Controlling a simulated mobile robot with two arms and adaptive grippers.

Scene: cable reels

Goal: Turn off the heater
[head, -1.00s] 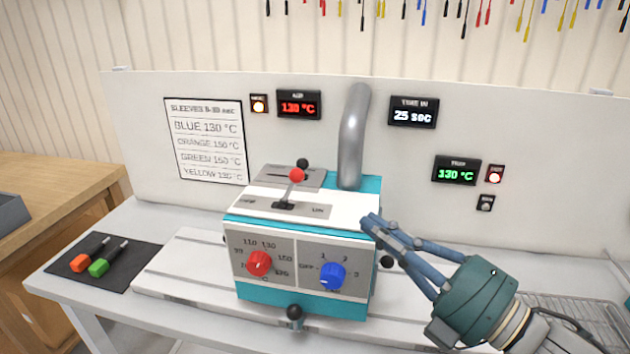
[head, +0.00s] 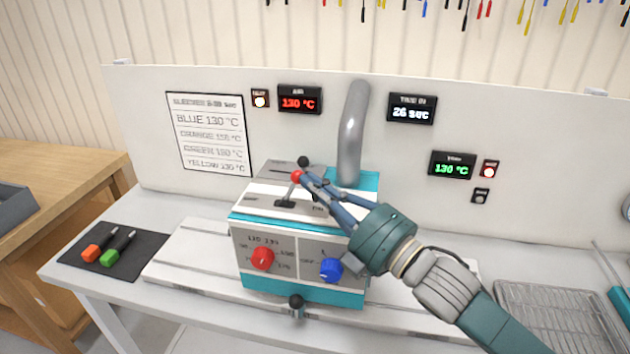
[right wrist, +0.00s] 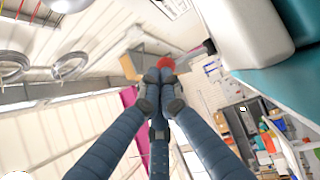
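The heater is a teal, white and grey box (head: 300,291) on the bench. Its front has a red knob (head: 262,258) and a blue knob (head: 330,270). On its top, a lever with a red ball (head: 296,177) leans slightly right; its labels are partly covered or unreadable. My right gripper (head: 306,181) has its fingers together, with the tips at the right side of the red ball. In the right wrist view the fingertips (right wrist: 160,85) meet just in front of the red ball (right wrist: 166,62); contact is unclear. My left gripper is not in view.
A metal pipe (head: 352,135) rises behind the heater. A black mat (head: 140,262) with two tools lies left; a wire rack (head: 545,310) lies right.

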